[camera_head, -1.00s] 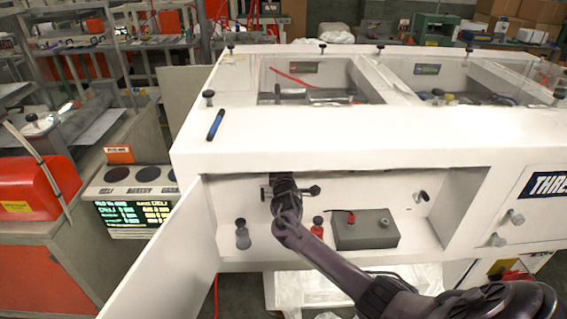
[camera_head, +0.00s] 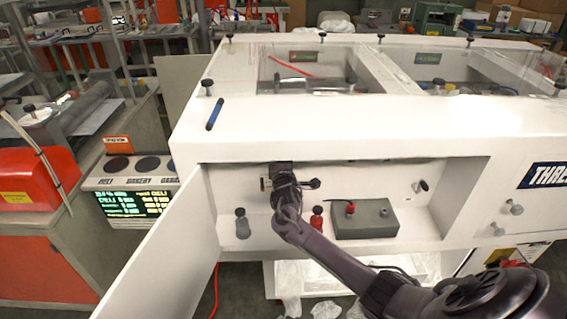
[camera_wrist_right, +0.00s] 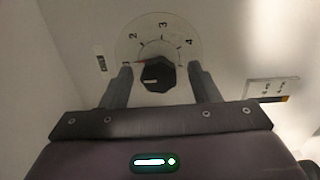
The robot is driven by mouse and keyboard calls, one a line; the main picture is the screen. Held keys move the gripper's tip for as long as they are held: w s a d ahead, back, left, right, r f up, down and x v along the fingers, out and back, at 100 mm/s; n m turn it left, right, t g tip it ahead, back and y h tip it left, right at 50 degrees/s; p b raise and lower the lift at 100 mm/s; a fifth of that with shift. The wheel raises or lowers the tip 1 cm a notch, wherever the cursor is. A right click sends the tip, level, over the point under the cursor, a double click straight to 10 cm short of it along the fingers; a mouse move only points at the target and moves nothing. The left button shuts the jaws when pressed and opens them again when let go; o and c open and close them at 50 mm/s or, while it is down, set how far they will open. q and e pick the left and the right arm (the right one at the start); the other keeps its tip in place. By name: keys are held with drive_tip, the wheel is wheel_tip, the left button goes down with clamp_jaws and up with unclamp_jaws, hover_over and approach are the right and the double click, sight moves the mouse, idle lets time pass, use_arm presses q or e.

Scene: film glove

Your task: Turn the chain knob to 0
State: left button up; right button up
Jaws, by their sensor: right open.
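The chain knob (camera_wrist_right: 157,74) is a dark round knob on a pale dial (camera_wrist_right: 185,30) with the numerals 2, 3 and 4 readable around its top. A short red mark shows at the knob's upper left, below the 2. My right gripper (camera_wrist_right: 161,67) is open, with one finger on each side of the knob. Small gaps show between the fingers and the knob. In the head view my right gripper (camera_head: 283,182) is at the back wall of the machine's open bay and hides the knob. My left gripper is not in view.
The white machine's (camera_head: 330,135) top overhangs the bay, and its open door panel (camera_head: 160,245) stands at left. A grey box (camera_head: 365,219) with a red button sits on the bay floor, near a red knob (camera_head: 317,220) and a grey bottle-like piece (camera_head: 242,224).

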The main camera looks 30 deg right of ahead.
drive_tip(key=v, duration=0.6)
drive_tip(key=shift+s+b, duration=0.2)
drive_tip(key=shift+b, duration=0.1)
